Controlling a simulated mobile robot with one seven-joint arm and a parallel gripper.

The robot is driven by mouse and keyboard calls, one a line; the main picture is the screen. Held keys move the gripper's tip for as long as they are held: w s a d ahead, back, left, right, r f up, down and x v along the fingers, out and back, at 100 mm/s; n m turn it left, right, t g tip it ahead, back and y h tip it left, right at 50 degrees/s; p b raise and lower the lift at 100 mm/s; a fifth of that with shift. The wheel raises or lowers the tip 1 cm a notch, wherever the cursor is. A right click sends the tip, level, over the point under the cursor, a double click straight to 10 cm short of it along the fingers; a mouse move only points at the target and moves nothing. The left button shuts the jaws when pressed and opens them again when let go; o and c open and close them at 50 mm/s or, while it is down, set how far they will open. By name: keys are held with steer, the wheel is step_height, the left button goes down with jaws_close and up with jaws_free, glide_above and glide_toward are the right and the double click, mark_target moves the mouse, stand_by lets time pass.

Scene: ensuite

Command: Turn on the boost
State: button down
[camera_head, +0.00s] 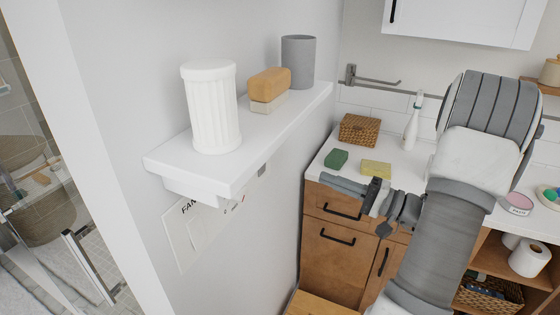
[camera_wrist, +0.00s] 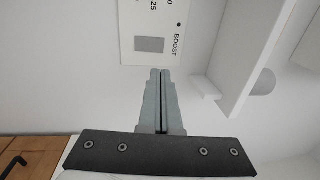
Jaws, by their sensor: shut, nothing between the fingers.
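A white wall panel (camera_wrist: 130,20) is in the wrist view at the top, with the word BOOST printed sideways beside a grey rectangular button (camera_wrist: 150,44) and a small dark dot. In the head view the panel (camera_head: 183,245) is on the wall under the shelf, with FAN lettering, and is partly hidden by the shelf. My gripper (camera_wrist: 160,72) is shut and empty, its fingertips just below the grey button in the wrist view. In the head view my gripper (camera_head: 312,178) points left toward the wall. Contact cannot be told.
A counter (camera_head: 400,160) with a basket (camera_head: 359,129), bottle (camera_head: 412,125) and sponges lies behind my gripper.

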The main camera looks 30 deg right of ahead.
steer(key=p+x, duration=0.2)
steer(key=x, duration=1.2)
steer(key=shift+a, duration=0.1)
steer(key=shift+w+a+r, duration=0.1)
steer(key=shift+w, duration=0.1)
